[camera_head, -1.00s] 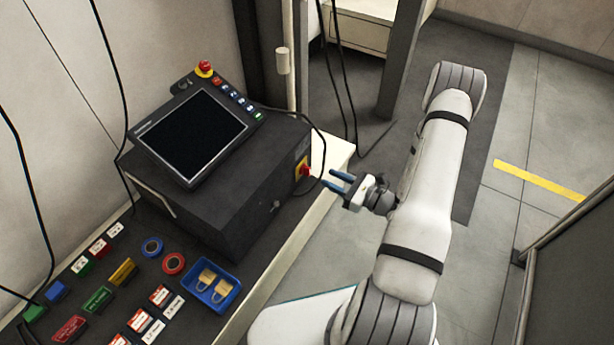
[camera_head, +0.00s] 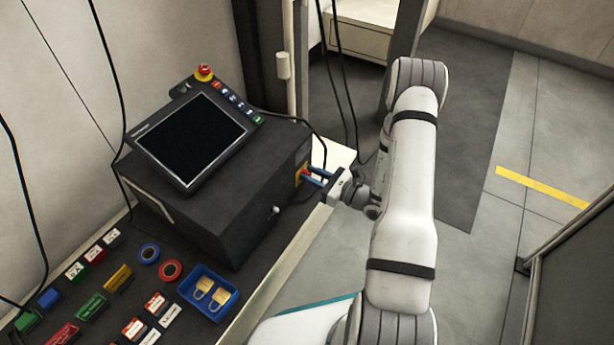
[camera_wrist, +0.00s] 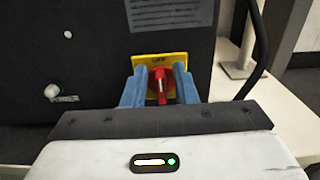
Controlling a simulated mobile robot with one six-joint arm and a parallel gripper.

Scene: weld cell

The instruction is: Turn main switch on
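The main switch is a red rotary knob (camera_wrist: 161,86) on a yellow plate (camera_wrist: 160,60) on the side of the dark control box (camera_head: 235,205). In the wrist view its white mark stands close to upright, and a label that looks like "OFF" shows above it. My gripper (camera_head: 314,177) reaches the switch from the right in the head view. In the wrist view its two blue fingers (camera_wrist: 160,90) stand on either side of the knob, with a small gap visible on each side. The fingers are open. The knob shows only partly in the head view.
A tilted touchscreen panel (camera_head: 191,142) with a red emergency stop (camera_head: 204,72) sits on the box. A cable (camera_wrist: 258,50) hangs right of the switch. A blue tray (camera_head: 232,303) with padlocks, tape rolls and several labels lie on the bench at front left.

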